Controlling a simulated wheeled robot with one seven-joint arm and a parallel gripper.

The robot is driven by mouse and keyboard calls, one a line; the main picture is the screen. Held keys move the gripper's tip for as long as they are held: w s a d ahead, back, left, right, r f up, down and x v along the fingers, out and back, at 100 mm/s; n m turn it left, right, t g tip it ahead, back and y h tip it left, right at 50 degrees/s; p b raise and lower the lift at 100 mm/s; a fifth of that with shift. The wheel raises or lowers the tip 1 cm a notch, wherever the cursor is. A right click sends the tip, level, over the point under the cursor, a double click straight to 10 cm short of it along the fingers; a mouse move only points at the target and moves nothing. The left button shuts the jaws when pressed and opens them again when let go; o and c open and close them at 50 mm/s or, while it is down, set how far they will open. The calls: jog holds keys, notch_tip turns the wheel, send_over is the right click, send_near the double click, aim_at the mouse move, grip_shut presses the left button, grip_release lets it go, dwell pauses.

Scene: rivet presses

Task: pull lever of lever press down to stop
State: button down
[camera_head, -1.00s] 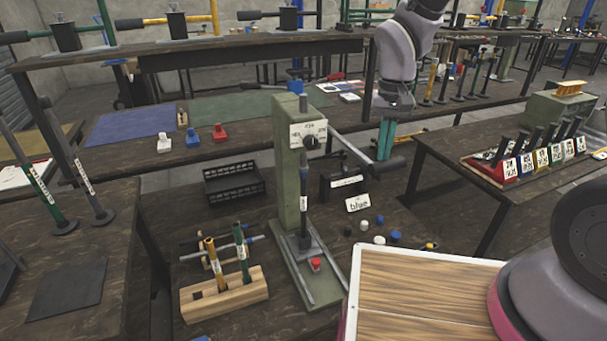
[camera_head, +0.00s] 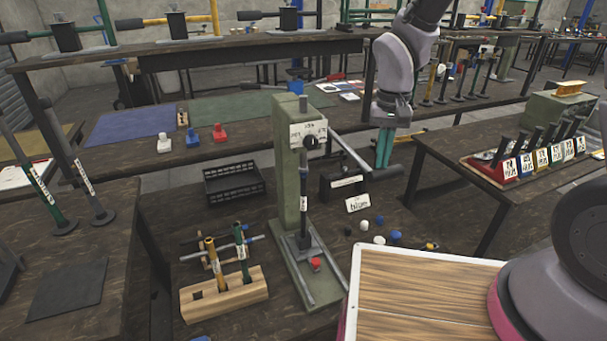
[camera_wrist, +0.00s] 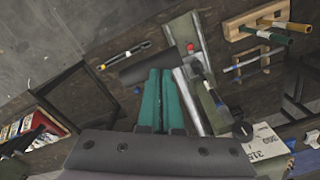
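A dark ram with a label (camera_head: 303,200) hangs over the base, beside a red part (camera_head: 316,264). My gripper (camera_head: 383,163) points down at the handle, its teal fingers close together with nothing between them. In the wrist view the fingertips (camera_wrist: 160,72) reach the side of the dark handle (camera_wrist: 148,63). They look to touch it from above, but contact is hard to confirm.
A wooden block with coloured tools (camera_head: 225,292) stands left of the press. A black crate (camera_head: 233,183) is behind it. Small caps (camera_head: 379,239) and a card (camera_head: 358,203) lie on the right. A rack of labelled tools (camera_head: 530,165) stands on the right table.

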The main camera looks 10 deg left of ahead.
aim_at(379, 173)
jog(key=shift+w+f, duration=0.1)
jog(key=shift+f, duration=1.3)
jog(key=shift+w+a+f, duration=0.15)
jog(key=shift+f, duration=0.85)
jog(key=shift+w+a+f, duration=0.1)
jog(key=shift+f, duration=0.45)
jog(key=shift+w+a+f, duration=0.1)
jog(key=shift+w+f, duration=0.05)
jog(key=shift+f, duration=0.3)
jog(key=shift+w+a+f, duration=0.1)
jog(key=shift+f, duration=0.35)
